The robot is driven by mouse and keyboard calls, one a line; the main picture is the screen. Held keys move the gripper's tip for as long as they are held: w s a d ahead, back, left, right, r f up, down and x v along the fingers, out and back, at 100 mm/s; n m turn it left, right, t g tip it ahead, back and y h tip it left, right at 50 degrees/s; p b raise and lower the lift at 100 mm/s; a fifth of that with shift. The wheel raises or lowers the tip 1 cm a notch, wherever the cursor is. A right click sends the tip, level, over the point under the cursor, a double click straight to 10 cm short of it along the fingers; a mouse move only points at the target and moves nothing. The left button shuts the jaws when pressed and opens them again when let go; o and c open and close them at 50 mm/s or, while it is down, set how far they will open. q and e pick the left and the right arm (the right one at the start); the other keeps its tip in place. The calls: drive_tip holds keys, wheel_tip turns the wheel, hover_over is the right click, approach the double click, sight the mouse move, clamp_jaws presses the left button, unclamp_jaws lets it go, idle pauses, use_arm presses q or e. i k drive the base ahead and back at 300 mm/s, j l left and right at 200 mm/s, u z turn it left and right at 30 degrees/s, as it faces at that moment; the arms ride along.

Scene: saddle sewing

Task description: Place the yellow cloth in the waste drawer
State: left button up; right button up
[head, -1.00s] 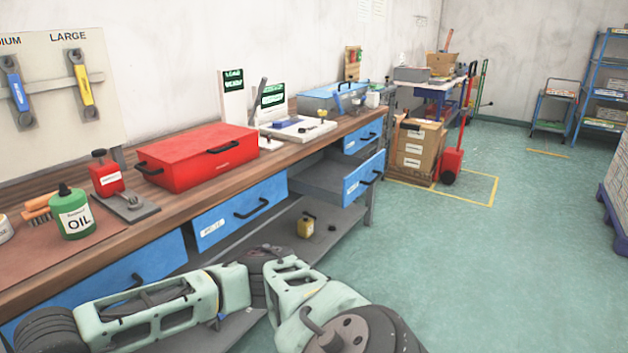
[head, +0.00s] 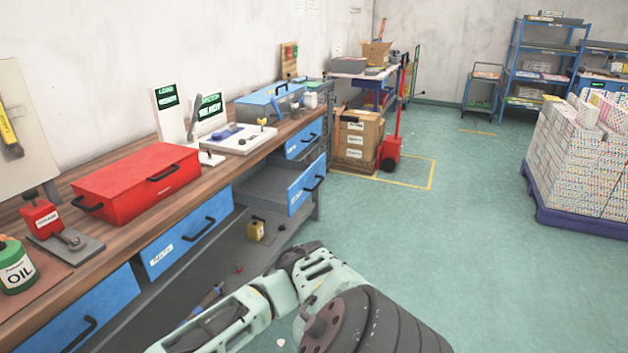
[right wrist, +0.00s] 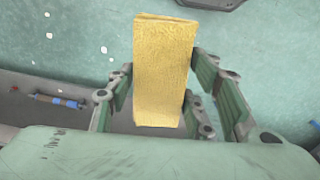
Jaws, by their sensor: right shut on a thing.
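The yellow cloth (right wrist: 165,55) shows in the right wrist view as a folded, upright yellow block. My right gripper (right wrist: 161,88) is shut on it, with fingers on both sides, and the teal floor is behind. In the head view a blue-fronted drawer (head: 307,184) stands pulled out under the far part of the workbench. Its label is too small to read, so I cannot tell if it is the waste drawer. My arm crosses the bottom of the head view, but neither gripper is visible there. My left gripper is in neither view.
The wooden workbench (head: 128,229) carries a red toolbox (head: 138,181), an oil bottle (head: 16,267) and a blue box (head: 270,101). A small yellow can (head: 256,229) stands on the lower shelf. Cartons (head: 357,137), a red hand truck (head: 392,140) and a loaded pallet (head: 585,215) stand beyond clear floor.

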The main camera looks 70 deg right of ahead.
sight(276, 186)
drive_tip(key=i+l+z, duration=0.25)
drive_tip(key=l+z, duration=0.25)
drive_tip(key=i+l+z, duration=0.2)
drive_tip(key=z, duration=0.3)
drive_tip(key=i+l+z, duration=0.15)
drive_tip(key=i+z, duration=0.3)
drive_tip(key=k, duration=0.1)
